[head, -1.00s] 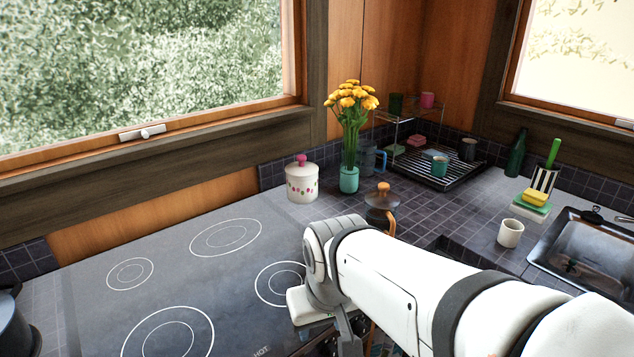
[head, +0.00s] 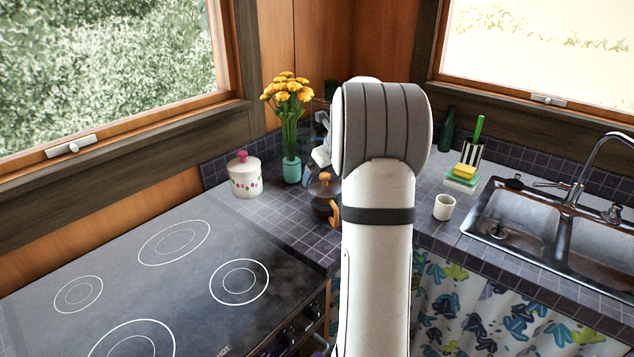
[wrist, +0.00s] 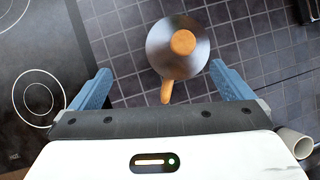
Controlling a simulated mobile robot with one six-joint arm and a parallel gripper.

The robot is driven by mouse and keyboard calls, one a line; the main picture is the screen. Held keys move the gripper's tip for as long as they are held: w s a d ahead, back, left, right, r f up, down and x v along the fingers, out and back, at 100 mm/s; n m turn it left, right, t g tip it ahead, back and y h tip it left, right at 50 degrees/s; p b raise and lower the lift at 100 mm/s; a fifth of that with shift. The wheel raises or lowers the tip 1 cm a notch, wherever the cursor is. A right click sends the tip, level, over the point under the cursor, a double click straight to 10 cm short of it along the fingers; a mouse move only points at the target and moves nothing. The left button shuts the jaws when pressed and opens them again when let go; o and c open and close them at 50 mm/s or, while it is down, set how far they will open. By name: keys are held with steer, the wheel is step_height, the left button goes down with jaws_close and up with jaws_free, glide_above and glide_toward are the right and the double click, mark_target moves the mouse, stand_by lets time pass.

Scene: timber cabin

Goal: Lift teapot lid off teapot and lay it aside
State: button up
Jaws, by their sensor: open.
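The teapot (head: 321,204) is dark, with an orange handle, and stands on the tiled counter, partly covered by my arm in the head view. Its lid (head: 324,180), with an orange knob, sits on top. In the wrist view I look down on the round grey lid (wrist: 160,48) and its knob, with the handle pointing toward me. My gripper (wrist: 160,68) is open, its blue fingers wide apart on either side of the handle's line in the picture. Nothing is between the fingertips in their grip; the lid lies past them. In the head view the fingers are hidden behind my arm.
A white canister (head: 245,178) and a turquoise vase (head: 291,170) of yellow flowers stand behind left of the teapot. A white cup (head: 443,207) is to the right, before the sink (head: 508,222). The cooktop (head: 150,270) is left. Tiles around the teapot's front are clear.

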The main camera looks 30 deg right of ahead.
mark_target(327, 176)
steer(key=d, duration=0.1)
steer(key=m, duration=0.1)
steer(key=d+m, duration=0.1)
steer(key=shift+w+d+f, duration=0.3)
steer(key=shift+w+f, duration=0.05)
steer(key=shift+w, duration=0.05)
steer(key=p+x, duration=0.1)
steer(key=x, duration=0.6)
steer(key=shift+w+d+f+p, duration=0.2)
steer(key=shift+w+p, duration=0.1)
steer(key=shift+w, duration=0.05)
steer(key=shift+c, duration=0.2)
steer(key=c, duration=0.6)
